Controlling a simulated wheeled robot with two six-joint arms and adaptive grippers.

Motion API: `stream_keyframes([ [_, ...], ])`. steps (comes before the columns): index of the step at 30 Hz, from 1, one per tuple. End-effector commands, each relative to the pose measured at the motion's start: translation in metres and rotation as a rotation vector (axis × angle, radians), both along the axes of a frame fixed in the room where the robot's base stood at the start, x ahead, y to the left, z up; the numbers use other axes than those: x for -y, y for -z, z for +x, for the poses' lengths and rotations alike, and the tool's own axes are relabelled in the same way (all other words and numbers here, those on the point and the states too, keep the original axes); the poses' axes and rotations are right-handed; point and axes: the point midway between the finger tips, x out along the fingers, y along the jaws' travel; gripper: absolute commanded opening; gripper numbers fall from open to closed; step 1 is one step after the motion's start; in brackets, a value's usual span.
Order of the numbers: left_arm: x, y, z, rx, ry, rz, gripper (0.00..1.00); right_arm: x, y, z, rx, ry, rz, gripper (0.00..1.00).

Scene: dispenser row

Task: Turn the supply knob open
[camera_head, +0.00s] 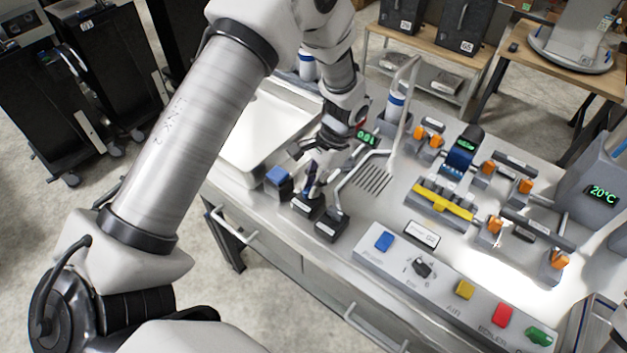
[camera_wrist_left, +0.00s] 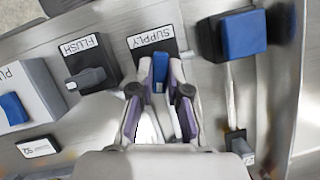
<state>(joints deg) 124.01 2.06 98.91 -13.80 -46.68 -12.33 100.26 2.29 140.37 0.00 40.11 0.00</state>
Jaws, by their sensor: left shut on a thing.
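The supply knob's dark base plate (camera_wrist_left: 168,45) carries a SUPPLY label and is in the top middle of the left wrist view. In the head view the plate (camera_head: 305,206) is at the counter's front edge. My left gripper (camera_wrist_left: 160,85) reaches down over it, its two fingers shut on the supply knob, of which a narrow blue part (camera_wrist_left: 159,72) shows between the tips. The rest of the knob is hidden by the fingers. In the head view my left gripper (camera_head: 312,186) is small and partly hides the knob. My right gripper is in neither view.
The FLUSH knob (camera_wrist_left: 86,78) sits just left of the supply plate. A blue block (camera_wrist_left: 243,35) stands close on its right. A drain grille (camera_head: 371,180), a sink (camera_head: 265,130) and a button panel (camera_head: 440,285) share the counter.

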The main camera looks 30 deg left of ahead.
Motion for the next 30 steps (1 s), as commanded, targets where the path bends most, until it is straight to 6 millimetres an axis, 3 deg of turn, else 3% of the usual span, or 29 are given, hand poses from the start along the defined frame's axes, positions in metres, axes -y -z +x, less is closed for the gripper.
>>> stream_keyframes([
  [12, -0.001, 0.0022, -0.0029, -0.009, -0.268, -0.001, 0.0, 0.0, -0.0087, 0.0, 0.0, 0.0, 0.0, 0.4],
  [30, -0.0011, 0.0028, -0.003, -0.009, -0.328, 0.001, 0.0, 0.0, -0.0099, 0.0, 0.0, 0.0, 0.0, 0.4],
])
